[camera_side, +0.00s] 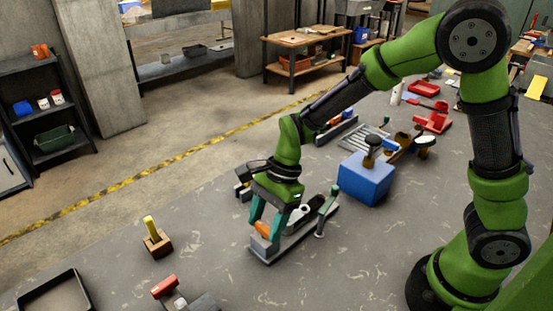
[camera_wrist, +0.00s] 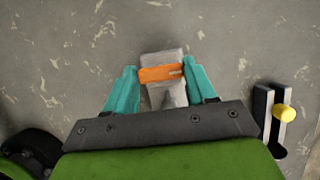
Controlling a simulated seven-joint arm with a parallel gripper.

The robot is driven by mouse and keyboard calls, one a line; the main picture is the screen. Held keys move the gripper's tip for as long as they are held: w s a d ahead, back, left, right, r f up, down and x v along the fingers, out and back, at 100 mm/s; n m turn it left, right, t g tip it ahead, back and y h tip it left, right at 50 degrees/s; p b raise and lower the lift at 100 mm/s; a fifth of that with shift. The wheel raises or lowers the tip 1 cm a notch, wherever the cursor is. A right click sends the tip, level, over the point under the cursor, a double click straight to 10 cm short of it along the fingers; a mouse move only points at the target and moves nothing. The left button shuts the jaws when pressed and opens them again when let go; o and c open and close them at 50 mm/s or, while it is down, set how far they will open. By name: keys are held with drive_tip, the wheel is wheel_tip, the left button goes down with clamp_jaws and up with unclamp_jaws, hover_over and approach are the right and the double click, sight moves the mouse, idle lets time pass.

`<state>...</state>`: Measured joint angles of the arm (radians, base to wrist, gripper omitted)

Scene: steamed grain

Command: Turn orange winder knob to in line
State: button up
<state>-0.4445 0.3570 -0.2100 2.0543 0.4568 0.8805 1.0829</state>
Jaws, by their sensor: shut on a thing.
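The orange winder knob (camera_side: 263,229) sits at the near end of a grey device on the table. In the wrist view the knob (camera_wrist: 161,73) is a bar lying nearly straight across the grey base (camera_wrist: 163,56), tilted slightly. My gripper (camera_side: 262,225) points down over it, with its teal fingers on either side. In the wrist view the fingers of my gripper (camera_wrist: 162,78) touch or nearly touch the two ends of the knob and are shut on it. The rest of the device is hidden behind my gripper in the wrist view.
A green-handled lever (camera_side: 328,203) stands at the device's far end. A blue box (camera_side: 366,180) with a dark knob is behind it. A yellow-handled block (camera_side: 157,239), a red-topped item (camera_side: 164,286) and a black tray (camera_side: 56,296) lie left, with bare table between.

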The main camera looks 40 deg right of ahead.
idle(0.3)
drive_tip(key=o, duration=1)
drive_tip(key=shift+o, duration=0.2)
drive_tip(key=v, duration=1.7)
drive_tip(key=shift+f, duration=0.1)
